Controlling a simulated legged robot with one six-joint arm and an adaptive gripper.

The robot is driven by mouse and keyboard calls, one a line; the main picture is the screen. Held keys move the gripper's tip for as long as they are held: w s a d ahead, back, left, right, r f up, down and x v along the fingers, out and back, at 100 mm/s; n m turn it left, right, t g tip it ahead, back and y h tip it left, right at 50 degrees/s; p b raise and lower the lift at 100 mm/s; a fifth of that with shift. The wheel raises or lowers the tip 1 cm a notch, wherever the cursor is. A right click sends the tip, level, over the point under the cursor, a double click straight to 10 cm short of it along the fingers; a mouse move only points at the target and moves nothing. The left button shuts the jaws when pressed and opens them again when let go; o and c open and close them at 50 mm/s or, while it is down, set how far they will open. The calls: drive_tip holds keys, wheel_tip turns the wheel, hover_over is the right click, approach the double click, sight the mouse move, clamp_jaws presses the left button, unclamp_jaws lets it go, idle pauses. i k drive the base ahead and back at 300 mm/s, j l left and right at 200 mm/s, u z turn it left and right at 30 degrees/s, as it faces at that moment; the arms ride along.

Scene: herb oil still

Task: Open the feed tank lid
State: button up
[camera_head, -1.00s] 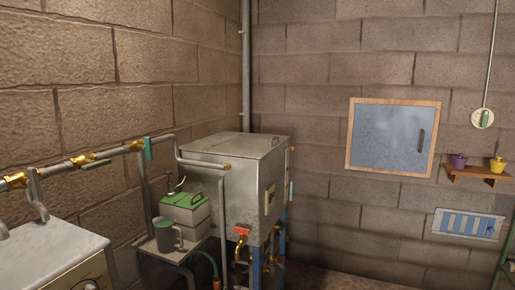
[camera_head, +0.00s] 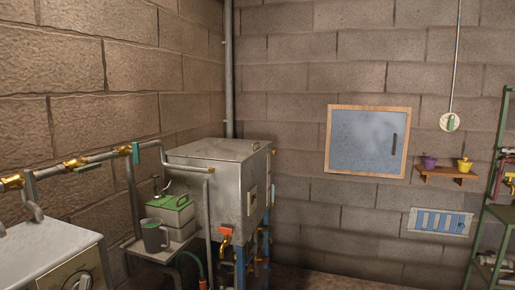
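A large square metal tank (camera_head: 197,176) stands against the left wall near the corner. Its flat lid (camera_head: 215,151) lies shut on top, with a small handle (camera_head: 238,147) on it. A second metal unit (camera_head: 45,255) stands at the front left, with a loop handle on its top and a dial on its front. I cannot tell for certain from labels which one is the feed tank. My gripper is not in view.
A pipe with brass fittings (camera_head: 76,162) runs along the left wall. A small stand holds a green-topped box (camera_head: 176,210) and a grey jug (camera_head: 155,236) before the large tank. A wall cabinet (camera_head: 367,141), a small shelf (camera_head: 446,174) and a green rack (camera_head: 487,215) are to the right.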

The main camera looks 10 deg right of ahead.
sight(231, 150)
drive_tip(key=u, duration=0.35)
drive_tip(key=k+u, duration=0.15)
drive_tip(key=u, duration=0.25)
drive_tip(key=j+u, duration=0.1)
drive_tip(key=u, duration=0.25)
drive_tip(key=i+l+u, duration=0.15)
drive_tip(key=l+u, duration=0.25)
drive_tip(key=l, duration=0.2)
drive_tip(key=l+u, duration=0.45)
drive_tip(key=l, duration=1.2)
drive_tip(key=i+l, duration=0.1)
drive_tip(key=l, duration=1)
